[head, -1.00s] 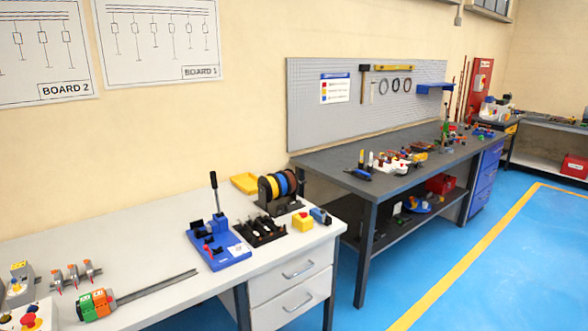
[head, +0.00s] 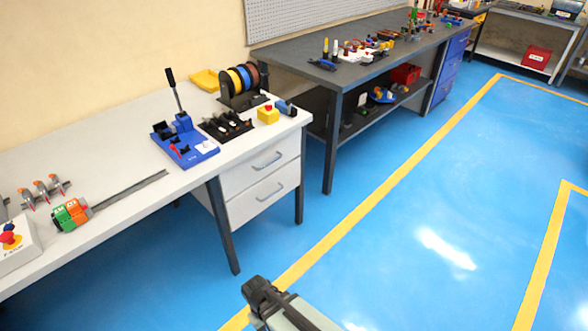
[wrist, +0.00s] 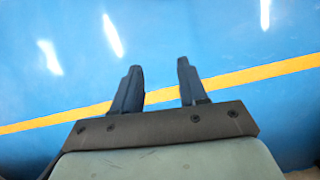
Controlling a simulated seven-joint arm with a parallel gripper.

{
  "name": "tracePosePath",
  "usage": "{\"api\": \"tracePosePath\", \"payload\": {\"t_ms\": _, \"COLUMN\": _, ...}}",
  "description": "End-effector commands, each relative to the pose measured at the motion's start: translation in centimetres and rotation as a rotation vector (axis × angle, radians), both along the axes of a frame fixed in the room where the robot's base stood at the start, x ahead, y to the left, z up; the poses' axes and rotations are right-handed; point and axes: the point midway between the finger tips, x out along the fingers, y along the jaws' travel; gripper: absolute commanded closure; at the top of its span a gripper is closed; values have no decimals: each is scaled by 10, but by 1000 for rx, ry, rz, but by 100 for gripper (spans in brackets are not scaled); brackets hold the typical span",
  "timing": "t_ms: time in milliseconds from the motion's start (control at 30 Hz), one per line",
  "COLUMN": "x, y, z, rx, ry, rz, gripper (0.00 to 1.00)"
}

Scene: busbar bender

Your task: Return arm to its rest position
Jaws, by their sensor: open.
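My gripper (wrist: 158,72) is open and empty in the wrist view, its two dark fingers apart over the blue floor and a yellow line. In the head view my gripper (head: 256,288) shows at the bottom, over the floor and clear of the white bench. The busbar bender, a blue base with an upright black-handled lever (head: 184,140), stands on the white bench (head: 120,130). Nothing is between the fingers.
A spool rack (head: 243,85), a yellow box (head: 268,115) and a black tool holder (head: 226,125) stand beside the bender. A grey bench (head: 290,55) stands further back. The blue floor (head: 420,200) on the right is free.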

Motion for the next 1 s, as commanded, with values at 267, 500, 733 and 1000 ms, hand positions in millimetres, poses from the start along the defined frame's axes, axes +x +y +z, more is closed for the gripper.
{"api": "tracePosePath", "payload": {"t_ms": 267, "x": -27, "y": -85, "z": -38, "rx": -46, "ry": 114, "rz": -187, "gripper": 57}}
{"api": "tracePosePath", "payload": {"t_ms": 500, "x": -57, "y": -146, "z": -62, "rx": -84, "ry": 197, "rz": -328, "gripper": 57}}
{"api": "tracePosePath", "payload": {"t_ms": 733, "x": -89, "y": -192, "z": -81, "rx": -105, "ry": 273, "rz": -462, "gripper": 57}}
{"api": "tracePosePath", "payload": {"t_ms": 1000, "x": -117, "y": -228, "z": -94, "rx": -108, "ry": 338, "rz": -607, "gripper": 57}}
